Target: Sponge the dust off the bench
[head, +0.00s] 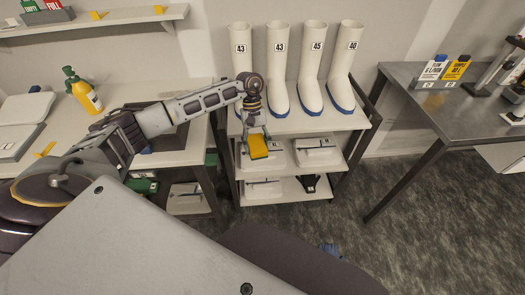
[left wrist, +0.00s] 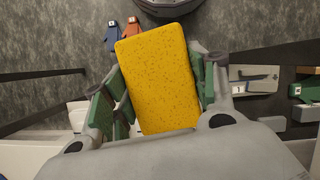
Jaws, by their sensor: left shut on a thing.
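My left gripper (head: 254,130) is shut on a yellow sponge (head: 258,147), held in front of the boot rack. The left wrist view shows the speckled sponge (left wrist: 160,77) between the green-padded fingers, slightly tilted. A pale bench (head: 199,146) stands at the left, partly behind my left arm, with a dark recessed area (head: 171,134) in its top. A grey metal bench (head: 405,110) stands at the right. I cannot make out dust on either top. My right gripper is not in view.
White boots (head: 283,85) with number labels stand on the rack's top, with pale packs (head: 318,152) below. A yellow bottle (head: 85,95) and flat pale boxes (head: 15,135) stand on the left bench. Signs (head: 434,68) and instruments stand on the right bench. Grey floor (head: 430,230) is open at right.

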